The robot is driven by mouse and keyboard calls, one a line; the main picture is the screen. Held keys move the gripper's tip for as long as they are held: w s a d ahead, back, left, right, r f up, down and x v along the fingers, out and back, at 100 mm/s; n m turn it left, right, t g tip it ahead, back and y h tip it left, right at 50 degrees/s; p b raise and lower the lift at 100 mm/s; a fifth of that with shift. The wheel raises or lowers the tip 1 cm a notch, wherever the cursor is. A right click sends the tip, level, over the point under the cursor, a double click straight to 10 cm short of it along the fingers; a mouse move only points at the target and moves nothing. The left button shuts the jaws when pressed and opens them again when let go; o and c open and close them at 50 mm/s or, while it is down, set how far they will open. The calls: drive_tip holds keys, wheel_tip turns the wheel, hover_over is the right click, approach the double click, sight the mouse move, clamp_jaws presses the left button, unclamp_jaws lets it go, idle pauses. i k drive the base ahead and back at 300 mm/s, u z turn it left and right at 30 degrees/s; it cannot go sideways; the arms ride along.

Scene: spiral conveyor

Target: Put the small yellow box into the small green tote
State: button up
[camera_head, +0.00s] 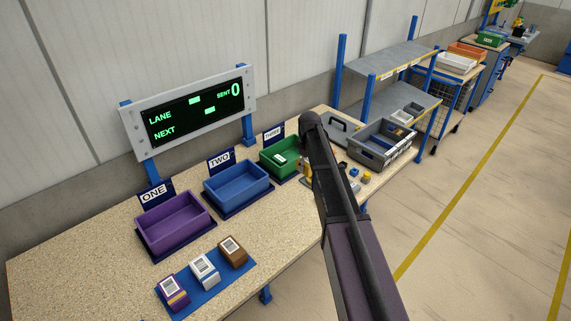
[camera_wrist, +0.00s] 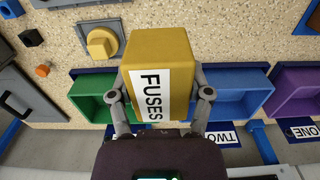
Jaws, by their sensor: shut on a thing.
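A yellow box with a white FUSES label (camera_wrist: 160,52) fills the middle of the wrist view. My gripper (camera_wrist: 158,80) is shut on it, one finger on each side. The small green tote (camera_wrist: 88,103) shows partly behind the box in the wrist view, its rest hidden by the box and a finger. In the head view the green tote (camera_head: 267,157) stands under sign THREE, with a small pale item inside. My arm hides most of the gripper there; a sliver of the yellow box (camera_head: 307,167) shows just right of the tote. The gap between box and tote is hard to judge.
A blue tote (camera_head: 236,199) and a purple tote (camera_head: 172,240) stand left of the green one. Three boxes lie on a blue mat (camera_head: 206,293) in front. A grey crate (camera_head: 377,163) stands to the right, with small loose parts nearby.

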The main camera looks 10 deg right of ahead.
sight(295, 157)
drive_tip(key=z, duration=0.05)
drive_tip(key=i, duration=1)
drive_tip(key=u, duration=0.05)
